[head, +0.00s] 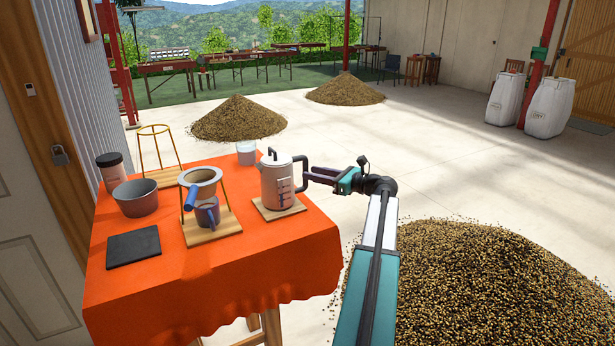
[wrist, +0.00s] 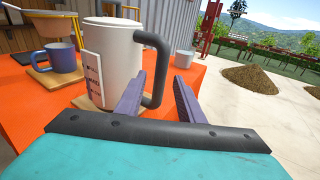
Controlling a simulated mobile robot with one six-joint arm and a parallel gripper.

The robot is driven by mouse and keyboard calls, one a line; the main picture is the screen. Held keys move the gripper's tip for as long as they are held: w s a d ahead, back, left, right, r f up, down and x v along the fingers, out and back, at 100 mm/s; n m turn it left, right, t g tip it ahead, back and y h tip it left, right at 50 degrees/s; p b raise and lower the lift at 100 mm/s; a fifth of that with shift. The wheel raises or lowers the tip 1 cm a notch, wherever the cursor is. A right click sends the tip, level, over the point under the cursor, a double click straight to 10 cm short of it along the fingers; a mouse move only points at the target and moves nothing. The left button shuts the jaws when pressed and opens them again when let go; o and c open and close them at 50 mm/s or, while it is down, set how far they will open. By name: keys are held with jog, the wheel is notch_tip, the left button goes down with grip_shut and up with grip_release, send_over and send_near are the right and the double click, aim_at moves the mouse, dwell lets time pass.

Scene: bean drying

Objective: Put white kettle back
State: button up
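The white kettle (head: 275,183) with a dark lid knob and handle stands upright on a small wooden board (head: 290,209) near the right edge of the orange-covered table. In the wrist view the kettle's white body (wrist: 118,65) fills the upper left, with a label on its side. My gripper (head: 314,175) is at the handle on the kettle's right side. In the wrist view my gripper (wrist: 159,84) has its two purple fingers apart, one on each side of the dark handle, with visible gaps. The kettle's underside is hidden.
The orange table (head: 265,282) also holds a dripper stand with a blue cup (head: 207,213), a grey pot (head: 136,198), a black flat pad (head: 133,247), a jar (head: 111,169), a wire stand (head: 159,155) and a clear glass (head: 246,153). A bean pile (head: 480,290) lies at right.

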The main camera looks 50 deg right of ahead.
jog(key=s+b, duration=0.2)
jog(key=s, duration=0.5)
jog(key=shift+s+d+r, duration=0.25)
jog(key=shift+s+d, duration=0.1)
jog(key=shift+d, duration=0.1)
dwell(0.4)
